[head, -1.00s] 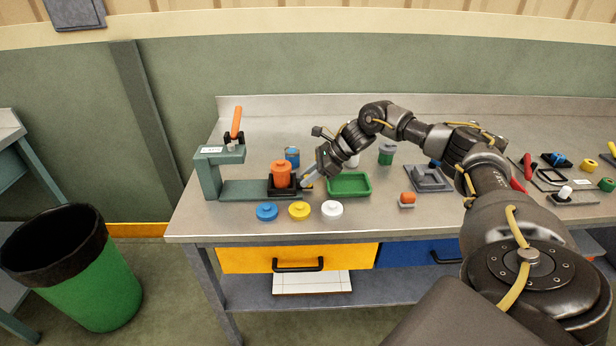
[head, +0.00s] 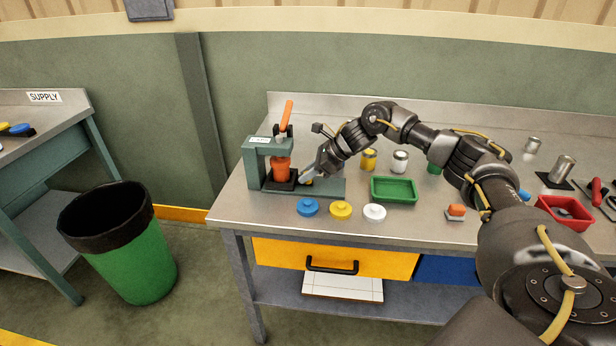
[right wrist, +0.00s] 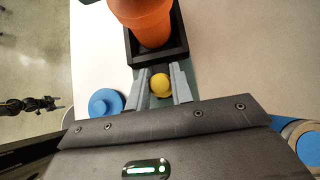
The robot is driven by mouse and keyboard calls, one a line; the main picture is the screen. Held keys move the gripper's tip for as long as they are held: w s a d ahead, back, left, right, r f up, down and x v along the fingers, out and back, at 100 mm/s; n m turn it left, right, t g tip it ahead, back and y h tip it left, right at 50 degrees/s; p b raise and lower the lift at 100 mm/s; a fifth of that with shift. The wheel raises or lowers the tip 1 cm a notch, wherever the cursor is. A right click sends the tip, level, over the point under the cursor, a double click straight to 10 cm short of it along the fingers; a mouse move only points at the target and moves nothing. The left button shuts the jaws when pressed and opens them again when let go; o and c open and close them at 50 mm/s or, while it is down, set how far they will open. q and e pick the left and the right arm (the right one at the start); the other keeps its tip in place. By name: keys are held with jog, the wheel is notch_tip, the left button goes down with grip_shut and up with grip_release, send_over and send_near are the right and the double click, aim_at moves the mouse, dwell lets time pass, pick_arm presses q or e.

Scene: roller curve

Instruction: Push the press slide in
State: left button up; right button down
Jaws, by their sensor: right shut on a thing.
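The green press (head: 252,172) stands at the left of the bench, its orange lever (head: 287,113) tilted up. The black slide (head: 274,185) sits on the press base under the press head and carries an orange container (head: 281,170), whose top is hidden by the head. My right gripper (head: 304,180) is at the slide's right side. In the right wrist view its two fingers are shut on the slide's yellow knob (right wrist: 160,84), with the black slide (right wrist: 181,55) and orange container (right wrist: 150,25) just beyond. My left gripper does not show in the head view.
Blue (head: 307,207), yellow (head: 340,209) and white (head: 374,212) lids lie in front of the press. A green tray (head: 394,190) is to their right. Yellow (head: 369,160) and white (head: 399,161) jars stand behind. A green bin (head: 128,255) stands on the floor at left.

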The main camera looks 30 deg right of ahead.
jog(key=shift+w+a+r, duration=0.1)
jog(key=shift+a, duration=0.05)
jog(key=c, duration=1.2)
grip_release()
jog(key=shift+w+a, duration=0.1)
jog(key=shift+c, duration=0.2)
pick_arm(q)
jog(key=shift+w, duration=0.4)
pick_arm(e)
jog(key=shift+s+d+r, duration=0.25)
jog(key=shift+s+d, duration=0.05)
jog(key=shift+d, duration=0.15)
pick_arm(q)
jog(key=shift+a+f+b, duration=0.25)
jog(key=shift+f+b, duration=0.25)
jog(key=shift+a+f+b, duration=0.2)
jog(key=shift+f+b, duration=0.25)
pick_arm(e)
jog(key=v, duration=0.9)
jog(key=shift+s+r, duration=0.15)
jog(key=shift+r, duration=0.15)
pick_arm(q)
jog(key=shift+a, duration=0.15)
pick_arm(e)
jog(key=shift+d, duration=0.1)
